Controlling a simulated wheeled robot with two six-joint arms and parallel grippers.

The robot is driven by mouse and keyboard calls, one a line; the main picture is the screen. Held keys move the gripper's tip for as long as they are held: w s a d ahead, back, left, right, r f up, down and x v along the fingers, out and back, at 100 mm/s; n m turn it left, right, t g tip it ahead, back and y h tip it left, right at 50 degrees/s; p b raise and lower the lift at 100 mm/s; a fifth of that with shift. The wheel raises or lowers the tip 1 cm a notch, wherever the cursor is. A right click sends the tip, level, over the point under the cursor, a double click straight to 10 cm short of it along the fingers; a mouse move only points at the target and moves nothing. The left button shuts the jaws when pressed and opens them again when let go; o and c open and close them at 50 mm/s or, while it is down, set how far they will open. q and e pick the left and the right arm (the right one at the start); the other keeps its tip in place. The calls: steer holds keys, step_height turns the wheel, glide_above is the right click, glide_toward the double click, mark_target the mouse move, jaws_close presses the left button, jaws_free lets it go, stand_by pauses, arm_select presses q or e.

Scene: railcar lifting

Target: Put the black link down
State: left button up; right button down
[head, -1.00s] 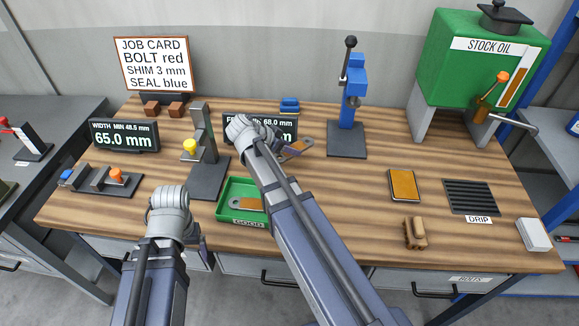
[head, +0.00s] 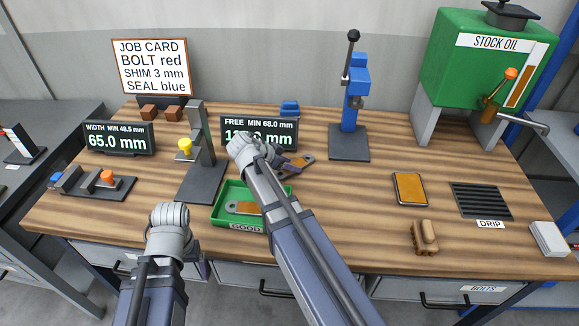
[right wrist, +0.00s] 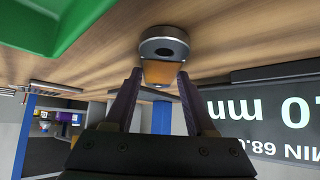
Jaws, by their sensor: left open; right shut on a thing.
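The link in my right gripper (head: 288,164) has a dark ring end and an orange middle (head: 297,166). It is in front of the FREE display, right of the green GOOD tray (head: 216,216). In the right wrist view its ring end (right wrist: 163,48) shows close against the wooden bench, with the two purple fingers shut on its orange part. I cannot tell whether it touches the bench. Another link (head: 245,208), with a grey ring end and orange middle, lies in the tray. My left gripper (head: 202,266) is open at the bench's front edge, its fingers mostly hidden.
The FREE display (head: 284,128) stands just behind the held link. A gauge stand with a yellow knob (head: 185,146) is left of the tray. A blue press (head: 352,100) stands to the right. Bare wood (head: 345,190) lies between the link and the orange pad (head: 409,188).

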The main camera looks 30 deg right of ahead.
steer(key=shift+f, duration=0.2)
steer(key=shift+c, duration=1.1)
jaws_free()
steer(key=shift+r, duration=0.25)
steer(key=p+v, duration=0.8)
steer(key=v, duration=0.4)
steer(key=shift+o, duration=0.3)
